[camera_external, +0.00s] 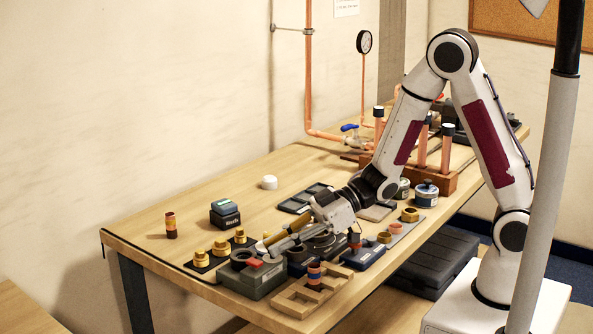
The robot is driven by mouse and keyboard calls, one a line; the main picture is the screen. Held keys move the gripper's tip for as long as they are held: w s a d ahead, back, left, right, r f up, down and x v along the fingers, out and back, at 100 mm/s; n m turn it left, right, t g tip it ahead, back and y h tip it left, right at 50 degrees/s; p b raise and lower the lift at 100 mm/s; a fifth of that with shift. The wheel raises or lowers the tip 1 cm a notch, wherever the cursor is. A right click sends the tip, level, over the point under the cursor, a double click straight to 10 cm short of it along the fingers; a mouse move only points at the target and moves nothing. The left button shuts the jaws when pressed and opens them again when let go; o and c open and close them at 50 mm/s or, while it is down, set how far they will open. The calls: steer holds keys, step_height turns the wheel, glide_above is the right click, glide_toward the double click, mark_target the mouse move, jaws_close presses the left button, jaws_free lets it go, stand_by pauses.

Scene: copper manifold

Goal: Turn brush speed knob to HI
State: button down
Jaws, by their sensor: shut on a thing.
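A grey-green box (250,283) stands near the table's front left edge. It has a dark round opening on top and a small red part (254,263) at its upper right. My gripper (268,248) reaches down from the right to the box's upper right side, its fingertips close to the red part. It is shut on what appears to be the brush speed knob, but the fingers largely hide the grip. The knob's pointer and any HI marking cannot be read at this size.
Brass fittings (221,246) on a dark strip lie left of the box. The back left of the table is mostly clear.

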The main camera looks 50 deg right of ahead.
stand_by(0.4)
steer(key=c, duration=2)
jaws_free()
steer(key=shift+v, duration=3.75)
